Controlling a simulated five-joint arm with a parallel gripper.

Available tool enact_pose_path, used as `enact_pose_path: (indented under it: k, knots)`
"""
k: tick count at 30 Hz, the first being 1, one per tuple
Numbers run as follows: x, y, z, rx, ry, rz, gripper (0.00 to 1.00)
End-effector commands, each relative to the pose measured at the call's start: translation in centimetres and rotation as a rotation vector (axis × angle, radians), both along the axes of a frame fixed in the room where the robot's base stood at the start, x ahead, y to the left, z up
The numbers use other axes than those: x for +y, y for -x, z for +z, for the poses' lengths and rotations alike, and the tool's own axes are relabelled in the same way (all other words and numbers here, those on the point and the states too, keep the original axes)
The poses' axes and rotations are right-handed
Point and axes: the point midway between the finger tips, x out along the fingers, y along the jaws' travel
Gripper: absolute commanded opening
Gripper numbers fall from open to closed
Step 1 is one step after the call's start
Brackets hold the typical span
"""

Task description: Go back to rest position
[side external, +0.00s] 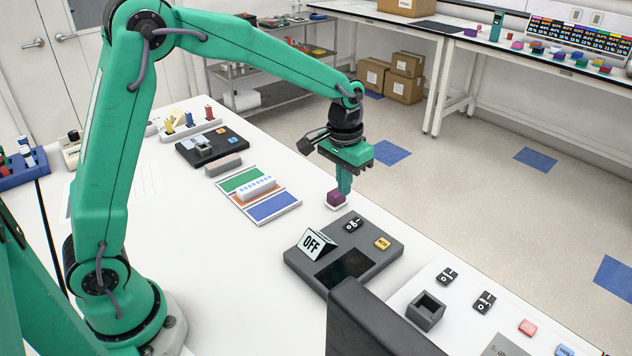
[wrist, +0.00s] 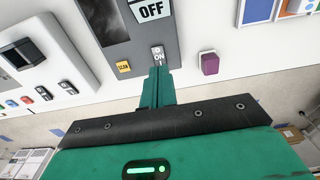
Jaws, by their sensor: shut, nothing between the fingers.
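My gripper (side external: 344,188) is shut and empty, pointing down above the bench. In the wrist view its closed fingers (wrist: 158,75) appear just below the black ON switch (wrist: 158,56) of a dark grey device. The device (side external: 362,244) bears an upright OFF sign (side external: 314,243), a dark screen (side external: 345,268) and a yellow button (side external: 382,243). In the side view the fingers are beyond the device, beside a purple block (side external: 336,198) on a small white base. I cannot tell their exact height.
A tray with green, orange and blue areas (side external: 272,207) lies left of the device. Another dark device (side external: 222,153) stands further back. A dark upright panel (side external: 370,325) and a grey open box (side external: 426,309) are in front. White bench top between my base and the devices is clear.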

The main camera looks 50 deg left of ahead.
Motion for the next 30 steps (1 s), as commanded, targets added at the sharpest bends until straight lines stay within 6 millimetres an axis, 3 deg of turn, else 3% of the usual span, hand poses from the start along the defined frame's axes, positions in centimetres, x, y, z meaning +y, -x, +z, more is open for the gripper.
enact_pose_path:
  k: [6, 15, 30]
  knots:
    - [1.1, 3.1, 4.0, -0.067, 0.006, 0.000, 0.00]
    - [2.4, 8.0, 8.1, -0.158, 0.010, 0.001, 0.00]
    - [4.2, 16.8, 11.4, -0.311, 0.007, 0.001, 0.00]
